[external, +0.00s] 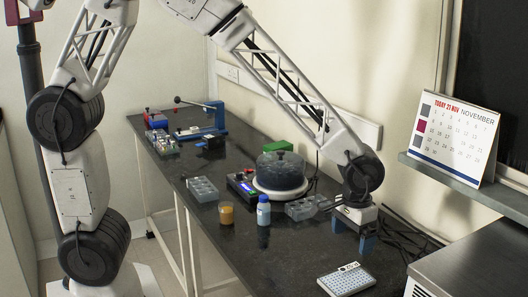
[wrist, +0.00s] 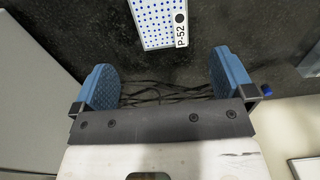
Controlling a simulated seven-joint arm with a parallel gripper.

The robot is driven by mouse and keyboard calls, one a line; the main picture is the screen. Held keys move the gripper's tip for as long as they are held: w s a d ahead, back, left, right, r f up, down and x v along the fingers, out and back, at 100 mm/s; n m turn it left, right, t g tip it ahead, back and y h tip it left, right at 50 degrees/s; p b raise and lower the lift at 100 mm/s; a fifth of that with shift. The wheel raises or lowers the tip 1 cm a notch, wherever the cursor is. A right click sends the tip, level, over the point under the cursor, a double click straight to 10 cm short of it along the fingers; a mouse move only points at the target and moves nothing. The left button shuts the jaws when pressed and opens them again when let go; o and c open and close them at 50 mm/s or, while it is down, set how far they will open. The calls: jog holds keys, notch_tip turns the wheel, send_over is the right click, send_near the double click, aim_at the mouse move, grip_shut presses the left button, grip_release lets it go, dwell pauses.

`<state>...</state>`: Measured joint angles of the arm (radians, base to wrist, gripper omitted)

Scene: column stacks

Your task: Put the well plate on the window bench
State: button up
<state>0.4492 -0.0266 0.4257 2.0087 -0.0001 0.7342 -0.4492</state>
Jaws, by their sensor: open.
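The well plate (external: 346,281) is a white rectangle with rows of blue dots, lying flat on the near end of a black bench (external: 285,270). In the wrist view the well plate (wrist: 155,22) shows at the top edge, partly cut off, with a "P-52" label. My gripper (external: 354,236) has two blue fingers, open and empty, apart from the plate and behind it in the external view. In the wrist view the plate lies ahead of my open gripper (wrist: 160,72). I cannot tell which surface is the window bench.
A bottle (external: 263,211), an amber jar (external: 226,215), grey racks (external: 202,189) and a round dark vessel (external: 281,172) stand on the black bench. Black cables (external: 408,232) lie along the wall. A shelf with a calendar (external: 457,138) and a metal surface (external: 480,262) are at right.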

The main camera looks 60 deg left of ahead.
dwell(0.4)
jog(key=s+a+r, duration=0.4)
jog(key=a+r, duration=0.5)
jog(key=s+a+r+t, duration=0.1)
jog(key=s+a+r, duration=0.4)
jog(key=s+a, duration=0.3)
jog(key=s+a+r+t, duration=0.1)
jog(key=s+a+r, duration=0.4)
jog(key=s+a, duration=0.4)
jog(key=s, duration=0.5)
jog(key=shift+s+a+r+t, duration=0.15)
jog(key=shift+s+a+t, duration=0.1)
jog(key=shift+a+t, duration=0.05)
